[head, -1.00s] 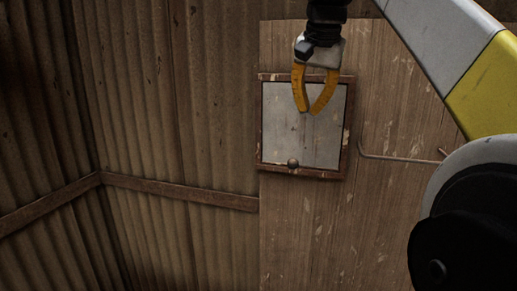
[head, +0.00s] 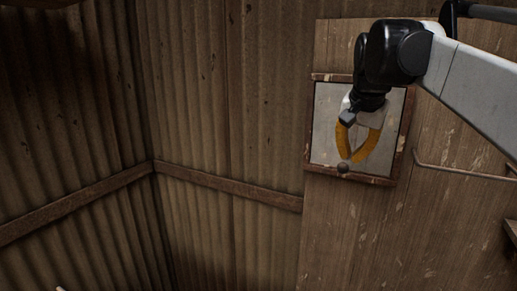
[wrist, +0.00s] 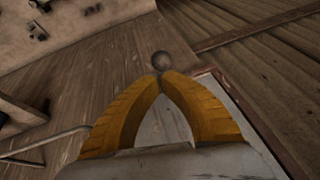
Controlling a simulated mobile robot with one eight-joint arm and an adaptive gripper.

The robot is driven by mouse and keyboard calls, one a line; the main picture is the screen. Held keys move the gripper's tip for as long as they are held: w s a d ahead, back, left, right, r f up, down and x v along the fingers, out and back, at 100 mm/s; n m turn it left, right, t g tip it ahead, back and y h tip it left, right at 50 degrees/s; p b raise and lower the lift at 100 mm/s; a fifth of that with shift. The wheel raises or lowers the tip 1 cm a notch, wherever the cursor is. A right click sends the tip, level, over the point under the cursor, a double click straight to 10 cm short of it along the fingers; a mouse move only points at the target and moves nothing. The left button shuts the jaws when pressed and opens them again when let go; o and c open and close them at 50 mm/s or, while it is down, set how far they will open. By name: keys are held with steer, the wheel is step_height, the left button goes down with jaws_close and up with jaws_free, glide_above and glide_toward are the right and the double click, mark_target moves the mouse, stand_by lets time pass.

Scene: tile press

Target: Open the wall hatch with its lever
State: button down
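The wall hatch is a pale grey panel (head: 325,125) in a reddish-brown frame (head: 311,135), set in a wooden board; it looks closed. A round dark knob (head: 343,168) sits at its lower edge. A thin bent metal rod (head: 465,172), possibly the lever, runs along the board to the right of the hatch; its right end is out of view. My gripper (head: 353,161) is in front of the panel, with its yellow fingertips close to the knob. In the wrist view the fingertips (wrist: 160,76) meet, and the knob (wrist: 162,60) shows just beyond them, seemingly not gripped.
The wooden board (head: 345,240) surrounds the hatch. Corrugated walls with a brown rail (head: 225,185) form a corner to the left. My arm covers the hatch's upper right. The space left of the hatch is clear.

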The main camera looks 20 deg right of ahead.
steer(key=shift+s, duration=0.1)
steer(key=shift+s+a+f+t+h+b, duration=0.3)
steer(key=shift+a+f+t+b, duration=0.1)
steer(key=shift+f+b, duration=0.15)
steer(key=shift+s+a+f+h+b, duration=0.1)
steer(key=shift+f+h+b, duration=0.2)
steer(key=shift+f+b, duration=0.3)
step_height(320, 180, down, 14)
steer(key=t+h+b, duration=0.4)
steer(key=b, duration=0.6)
steer(key=shift+s+a+n+t+b, duration=0.2)
steer(key=shift+a+n+t+b, duration=0.1)
steer(key=shift+n+b, duration=0.1)
steer(key=shift+f, duration=0.1)
steer(key=shift+d, duration=0.1)
